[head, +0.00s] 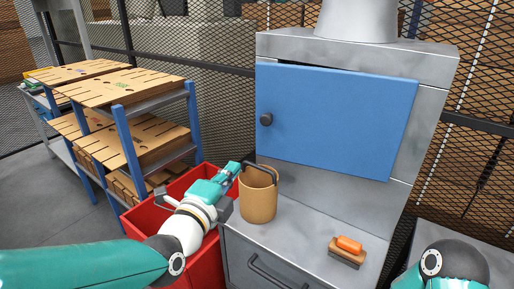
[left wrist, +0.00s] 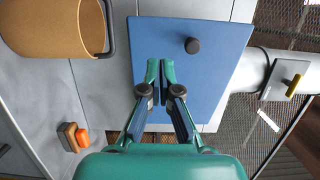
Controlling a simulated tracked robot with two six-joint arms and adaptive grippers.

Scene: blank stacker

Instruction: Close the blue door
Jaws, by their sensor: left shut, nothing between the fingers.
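The blue door (head: 335,120) is on the front of the grey metal cabinet, with a dark round knob (head: 266,119) near its left edge. A thin dark gap shows along its top edge at the left, so it looks slightly ajar. My left gripper (head: 240,166) is shut and empty, low and left of the door beside the tan bucket. In the left wrist view, the closed fingers (left wrist: 160,72) show in front of the blue door (left wrist: 218,75), with the knob (left wrist: 193,45) beyond them. I cannot tell whether they touch it. My right gripper is out of view.
A tan bucket (head: 258,200) with a dark handle and an orange-handled brush (head: 347,250) stand on the grey ledge below the door. A red bin (head: 205,262) is under my left arm. Blue-framed shelves (head: 130,135) stand at the left.

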